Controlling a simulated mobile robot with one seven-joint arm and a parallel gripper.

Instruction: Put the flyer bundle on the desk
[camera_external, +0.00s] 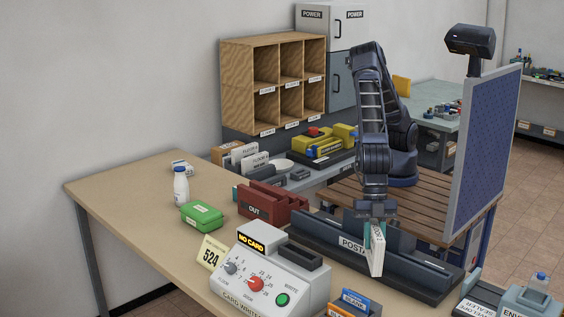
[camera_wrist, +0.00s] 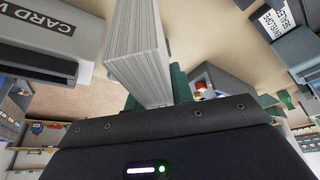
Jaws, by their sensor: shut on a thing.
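My gripper (camera_external: 374,222) points down and is shut on the flyer bundle (camera_external: 377,256), a thick white stack of sheets held upright on edge. The bundle hangs in front of the dark postal unit (camera_external: 310,232), hiding part of its label. I cannot tell whether its lower edge touches anything. In the wrist view the bundle (camera_wrist: 138,45) shows its layered page edges and sticks out from between the green finger pads (camera_wrist: 181,84). The tan desk (camera_external: 125,190) lies below and to the left, with bare surface at its left end.
Behind are a red OUT tray (camera_external: 268,204), green box (camera_external: 202,216) and white bottle (camera_external: 181,186). A sealer (camera_external: 480,300) and blank cards (camera_external: 356,301) sit along the front.

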